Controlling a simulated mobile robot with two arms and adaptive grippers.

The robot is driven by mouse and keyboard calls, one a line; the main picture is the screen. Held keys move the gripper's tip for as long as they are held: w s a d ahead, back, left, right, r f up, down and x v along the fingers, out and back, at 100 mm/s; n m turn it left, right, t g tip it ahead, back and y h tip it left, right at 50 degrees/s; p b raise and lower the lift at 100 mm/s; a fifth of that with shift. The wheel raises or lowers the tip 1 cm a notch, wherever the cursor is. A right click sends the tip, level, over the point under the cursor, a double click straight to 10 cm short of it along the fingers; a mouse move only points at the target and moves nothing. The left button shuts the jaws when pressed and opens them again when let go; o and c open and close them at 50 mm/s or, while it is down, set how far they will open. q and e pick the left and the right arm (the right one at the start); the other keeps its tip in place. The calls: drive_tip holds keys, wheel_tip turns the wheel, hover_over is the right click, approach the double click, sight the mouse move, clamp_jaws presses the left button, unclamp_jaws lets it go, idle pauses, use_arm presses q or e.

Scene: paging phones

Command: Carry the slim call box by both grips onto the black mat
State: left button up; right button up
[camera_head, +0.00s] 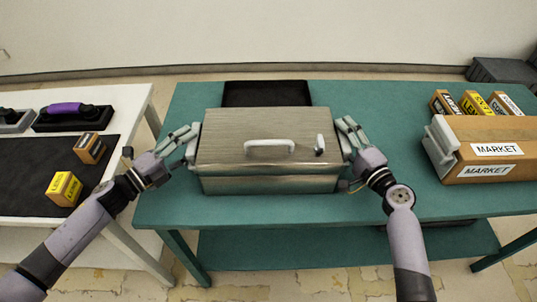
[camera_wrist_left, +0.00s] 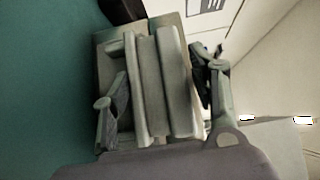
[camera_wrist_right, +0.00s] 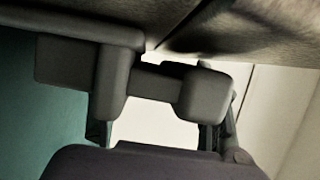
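The silver box with pale side grips, which I take as the call box (camera_head: 268,152), stands on the teal table. Its lid carries a white handle and a small white part. The black mat (camera_head: 266,93) lies directly behind it, partly hidden by the box. My left gripper (camera_head: 187,139) is at the box's left grip; in the left wrist view its spread fingers (camera_wrist_left: 160,98) flank the pale grip (camera_wrist_left: 160,75). My right gripper (camera_head: 350,138) is at the right grip; in the right wrist view its fingers (camera_wrist_right: 155,135) are apart, with the grip (camera_wrist_right: 150,82) in front, partly hiding them.
A wooden box labelled MARKET (camera_head: 490,150) with a white side grip stands on the right, small labelled boxes (camera_head: 475,103) behind it. On the left, a white table (camera_head: 140,100) holds a dark mat (camera_head: 25,155), small boxes (camera_head: 64,188) and a purple handset (camera_head: 66,108).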

use_arm(q)
drive_tip(key=shift+w+r, duration=0.1)
drive_tip(key=shift+r, duration=0.2)
clamp_jaws()
use_arm(e)
clamp_jaws()
